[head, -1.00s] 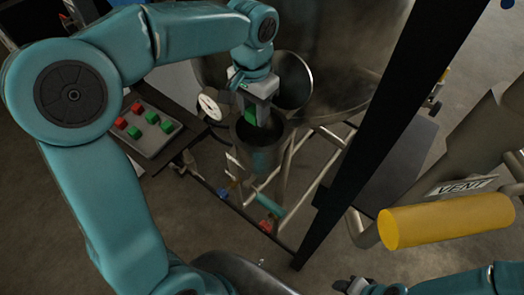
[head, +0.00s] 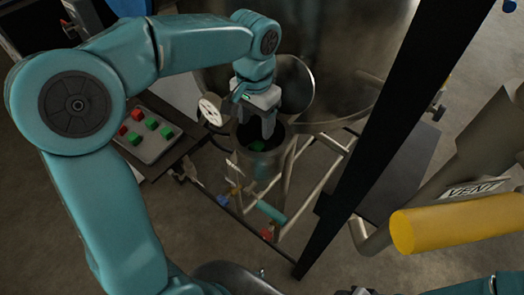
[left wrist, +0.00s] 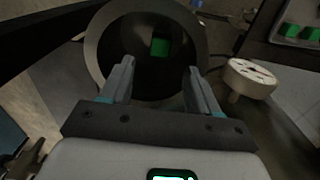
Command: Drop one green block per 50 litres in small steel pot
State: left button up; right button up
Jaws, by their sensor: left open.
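The small steel pot (head: 272,160) stands upright below my left gripper, on the pipe frame in the head view. A green block (head: 257,146) lies inside it; the block also shows in the left wrist view (left wrist: 160,47), within the pot's round rim (left wrist: 96,48). My left gripper (head: 257,133) is open and empty, its fingers at the pot's mouth. A grey tray (head: 150,154) to the left holds green blocks (head: 151,123) and red blocks (head: 137,115). A white round dial gauge (head: 210,110) is beside the pot; its reading is too small to tell. My right gripper is not clearly visible.
A large steel tank (head: 335,45) is behind the pot. A black post (head: 395,120) rises on the right. A yellow cylinder (head: 450,226) and a VENT label (head: 474,188) are at the far right. Pipes and coloured valve handles (head: 271,212) are below the pot.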

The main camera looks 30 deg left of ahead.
pick_arm(q)
jog(key=shift+a+r, duration=0.1)
jog(key=shift+r, duration=0.05)
notch_tip(320, 180, up, 16)
jog(key=p, duration=0.1)
jog(key=shift+p, duration=0.4)
jog(key=shift+d, duration=0.2)
